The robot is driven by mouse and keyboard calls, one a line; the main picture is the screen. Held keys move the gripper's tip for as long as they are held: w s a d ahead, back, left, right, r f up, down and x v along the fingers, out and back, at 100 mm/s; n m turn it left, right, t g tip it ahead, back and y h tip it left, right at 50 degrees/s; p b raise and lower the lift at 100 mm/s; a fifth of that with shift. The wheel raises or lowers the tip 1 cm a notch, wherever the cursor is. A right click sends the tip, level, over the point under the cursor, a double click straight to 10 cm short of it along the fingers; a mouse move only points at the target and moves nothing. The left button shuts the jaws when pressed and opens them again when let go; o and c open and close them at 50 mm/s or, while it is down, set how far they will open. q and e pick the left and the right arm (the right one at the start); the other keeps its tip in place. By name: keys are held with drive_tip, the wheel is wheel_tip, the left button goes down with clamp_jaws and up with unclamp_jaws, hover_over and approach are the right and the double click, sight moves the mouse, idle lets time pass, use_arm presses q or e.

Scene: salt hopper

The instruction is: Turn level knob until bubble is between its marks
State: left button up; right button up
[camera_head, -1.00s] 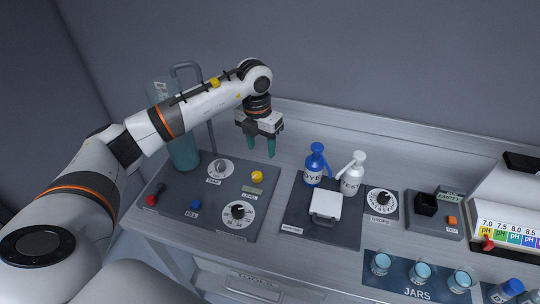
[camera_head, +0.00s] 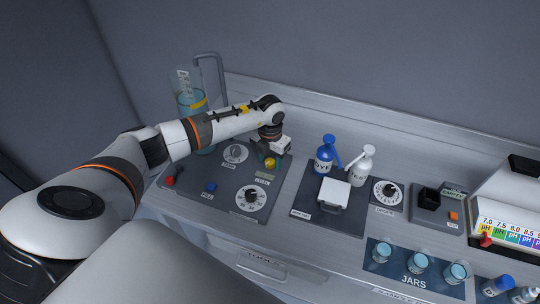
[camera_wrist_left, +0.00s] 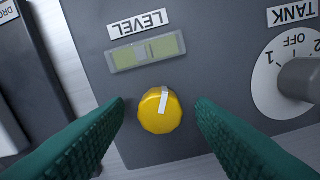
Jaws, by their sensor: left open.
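The level knob (camera_wrist_left: 158,115) is round and yellow with a white pointer stripe, which points up toward the level vial in the left wrist view. My left gripper (camera_wrist_left: 161,104) is open, with one teal finger on each side of the knob and a visible gap on both sides. In the head view the knob (camera_head: 270,163) shows under the left wrist. My right gripper is not in view.
The tank dial (camera_head: 235,153) is beside the level knob. A lower dial (camera_head: 251,197), a blue knob (camera_head: 210,187) and a red knob (camera_head: 170,180) share the panel. Blue (camera_head: 325,155) and white (camera_head: 361,166) pump bottles stand to the right. A clear tank (camera_head: 188,92) stands behind.

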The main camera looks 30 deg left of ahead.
use_arm(q)
drive_tip(key=shift+f, duration=0.1)
drive_tip(key=shift+c, duration=0.7)
drive_tip(key=c, duration=0.8)
drive_tip(key=shift+w+f+m+b, duration=0.1)
drive_tip(key=shift+f+m+b, duration=0.1)
drive_tip(key=shift+m+b, duration=0.85)
drive_tip(key=shift+r+m+b, duration=0.15)
drive_tip(key=shift+m+b, duration=0.1)
drive_tip(key=shift+b, duration=0.3)
drive_tip(key=shift+r, duration=0.15)
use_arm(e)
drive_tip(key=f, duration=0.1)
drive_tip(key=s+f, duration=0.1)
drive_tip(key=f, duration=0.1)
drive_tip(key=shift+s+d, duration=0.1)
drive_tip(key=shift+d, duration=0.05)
use_arm(q)
drive_tip(key=o, duration=0.9)
drive_tip(key=shift+o, duration=0.2)
